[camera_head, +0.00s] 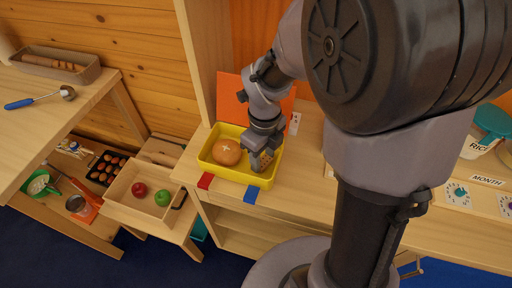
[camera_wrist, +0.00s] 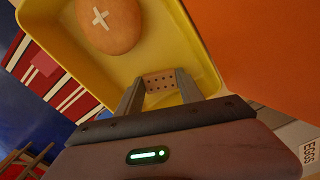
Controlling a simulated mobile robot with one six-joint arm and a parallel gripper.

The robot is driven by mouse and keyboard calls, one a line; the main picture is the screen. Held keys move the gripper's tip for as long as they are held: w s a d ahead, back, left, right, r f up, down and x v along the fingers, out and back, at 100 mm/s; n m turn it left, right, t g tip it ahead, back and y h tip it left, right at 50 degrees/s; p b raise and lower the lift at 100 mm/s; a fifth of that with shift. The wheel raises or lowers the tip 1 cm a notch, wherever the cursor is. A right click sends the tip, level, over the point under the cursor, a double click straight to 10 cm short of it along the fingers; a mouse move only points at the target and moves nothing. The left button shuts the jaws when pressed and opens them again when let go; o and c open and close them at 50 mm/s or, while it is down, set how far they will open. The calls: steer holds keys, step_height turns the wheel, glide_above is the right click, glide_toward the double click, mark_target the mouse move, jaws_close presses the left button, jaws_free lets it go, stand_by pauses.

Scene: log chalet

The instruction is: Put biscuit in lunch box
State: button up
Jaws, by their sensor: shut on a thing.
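My gripper (camera_head: 262,155) points down into the right part of the box. In the wrist view my gripper (camera_wrist: 158,88) is shut on a tan biscuit with dark holes (camera_wrist: 158,80). The biscuit is inside the box walls; I cannot tell if it touches the floor.
A wooden drawer (camera_head: 120,201) at lower left holds a red apple (camera_head: 139,190) and a green apple (camera_head: 163,197).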

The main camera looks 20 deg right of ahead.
mark_target(262, 161)
steer(key=shift+f, duration=0.15)
steer(key=o, duration=1.3)
steer(key=shift+f, duration=0.15)
step_height(262, 161, up, 12)
steer(key=p, duration=0.5)
steer(key=s+a+r+n+t+y, duration=0.1)
steer(key=s+n, duration=0.5)
steer(key=n, duration=0.6)
steer(key=s+a+r+n+t+y, duration=0.1)
steer(key=s+a+r+n+t, duration=0.3)
steer(key=n, duration=0.9)
step_height(262, 161, up, 4)
steer(key=shift+s+r+t, duration=0.1)
steer(key=shift+s+t, duration=0.3)
steer(key=shift+s, duration=0.7)
